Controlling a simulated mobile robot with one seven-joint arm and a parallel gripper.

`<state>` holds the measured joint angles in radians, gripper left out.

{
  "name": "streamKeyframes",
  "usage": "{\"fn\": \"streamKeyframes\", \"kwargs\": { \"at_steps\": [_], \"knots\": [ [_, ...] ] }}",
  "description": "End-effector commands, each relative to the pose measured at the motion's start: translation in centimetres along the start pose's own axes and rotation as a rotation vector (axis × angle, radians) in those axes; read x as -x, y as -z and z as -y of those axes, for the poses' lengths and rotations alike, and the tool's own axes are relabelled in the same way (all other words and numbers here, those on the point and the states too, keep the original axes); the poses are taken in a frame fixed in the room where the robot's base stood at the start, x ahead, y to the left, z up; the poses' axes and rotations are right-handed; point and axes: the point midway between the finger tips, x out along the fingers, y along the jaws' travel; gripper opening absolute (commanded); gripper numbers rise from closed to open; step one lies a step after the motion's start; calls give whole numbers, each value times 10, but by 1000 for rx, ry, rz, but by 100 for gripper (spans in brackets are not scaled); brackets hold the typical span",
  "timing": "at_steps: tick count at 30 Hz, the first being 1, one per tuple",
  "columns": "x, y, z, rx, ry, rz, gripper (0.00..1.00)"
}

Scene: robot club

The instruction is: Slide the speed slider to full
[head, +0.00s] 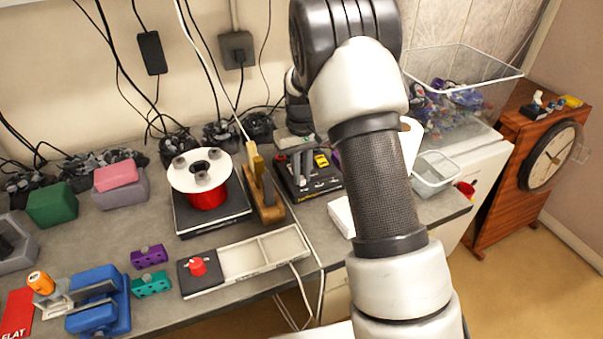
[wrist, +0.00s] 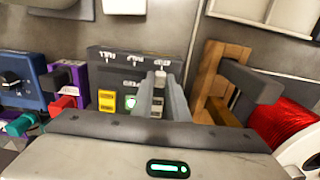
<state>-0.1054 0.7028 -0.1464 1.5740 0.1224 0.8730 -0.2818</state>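A black control box (head: 325,187) with a yellow switch stands on the bench right of centre in the head view. In the wrist view its panel (wrist: 112,62) shows upside-down white labels, a yellow switch (wrist: 107,101) and a lit green button (wrist: 130,102). A small pale knob (wrist: 160,76), seemingly the slider's, shows at the tips of my gripper (wrist: 160,82). My gripper (head: 301,168) points down onto the box, its fingers a small gap apart on either side of the slot. Whether they touch the knob is unclear. The fingers and palm hide part of the panel.
A wooden block stand (head: 264,195) is close beside the box. Further left is a scale-like base with a red spool (head: 207,197). A clear container (head: 435,172) stands at the right.

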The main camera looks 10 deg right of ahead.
Motion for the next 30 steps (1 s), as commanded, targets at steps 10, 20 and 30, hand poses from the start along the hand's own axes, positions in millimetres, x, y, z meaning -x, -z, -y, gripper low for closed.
{"fn": "streamKeyframes", "kwargs": {
  "at_steps": [10,20,30],
  "knots": [
    [-1,0,-37,-6,1,1,0],
    [0,0,-88,-1,1,1,0],
    [0,0,-88,0,1,1,24]
  ]
}}
